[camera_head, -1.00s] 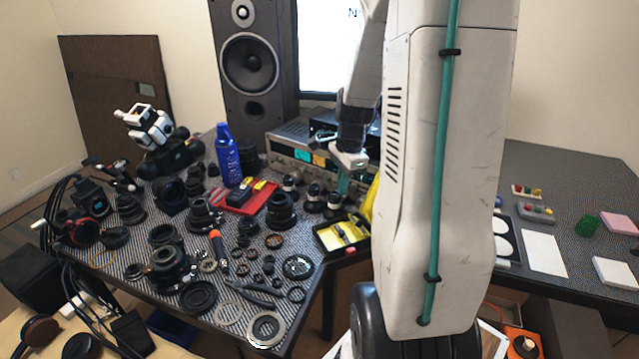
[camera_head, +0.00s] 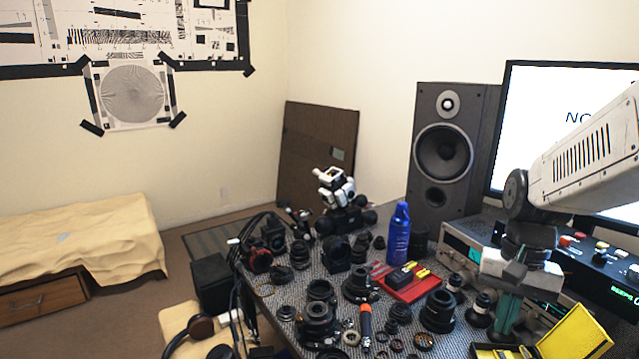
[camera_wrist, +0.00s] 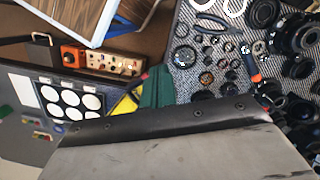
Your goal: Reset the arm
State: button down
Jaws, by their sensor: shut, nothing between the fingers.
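My gripper (camera_head: 504,325) is at the right of the head view, pointing down, its green fingers together and holding nothing. It is in front of the silver receiver and left of the open yellow case (camera_head: 578,335); whether it touches anything cannot be told. The closed green fingers also show in the wrist view (camera_wrist: 156,88), seen above the table with lens parts. My arm reaches in from the right edge of the head view.
Lens parts (camera_head: 318,322) crowd the table, with a blue bottle (camera_head: 398,235) and a red tray (camera_head: 412,291) among them. A speaker (camera_head: 443,150) and a monitor (camera_head: 560,110) stand behind.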

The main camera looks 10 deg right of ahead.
jog(key=s+a+r+n+t, duration=0.1)
jog(key=s+a+r+n, duration=0.2)
jog(key=a, duration=0.3)
jog(key=s+a+r+n+t+h, duration=0.1)
jog(key=s+a+r+n, duration=0.3)
jog(key=a+n, duration=0.1)
jog(key=shift+s+a+n+t, duration=0.15)
jog(key=shift+a+n+t, duration=0.2)
jog(key=shift+a, duration=0.3)
jog(key=shift+d, duration=0.1)
